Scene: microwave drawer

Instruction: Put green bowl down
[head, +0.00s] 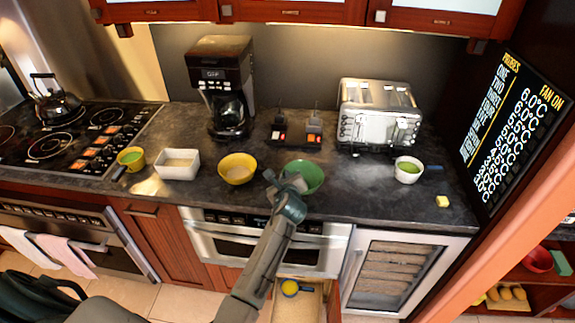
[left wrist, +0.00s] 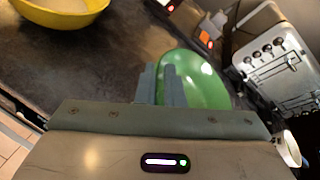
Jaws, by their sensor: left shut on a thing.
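The green bowl (head: 308,174) is at the front part of the dark counter, right of the yellow bowl (head: 238,168). My left gripper (head: 284,182) is shut on the green bowl's near left rim. In the left wrist view the fingers (left wrist: 160,84) pinch the edge of the green bowl (left wrist: 203,85), which looks tilted there. I cannot tell whether the bowl's base touches the counter (head: 330,205). My right gripper is not in view.
A white rectangular dish (head: 178,164) and a small yellow cup (head: 131,158) stand to the left. A white cup (head: 408,169) stands right. The coffee maker (head: 222,85) and toaster (head: 380,115) are behind. An open drawer (head: 312,302) is below. Bare counter lies right of the green bowl.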

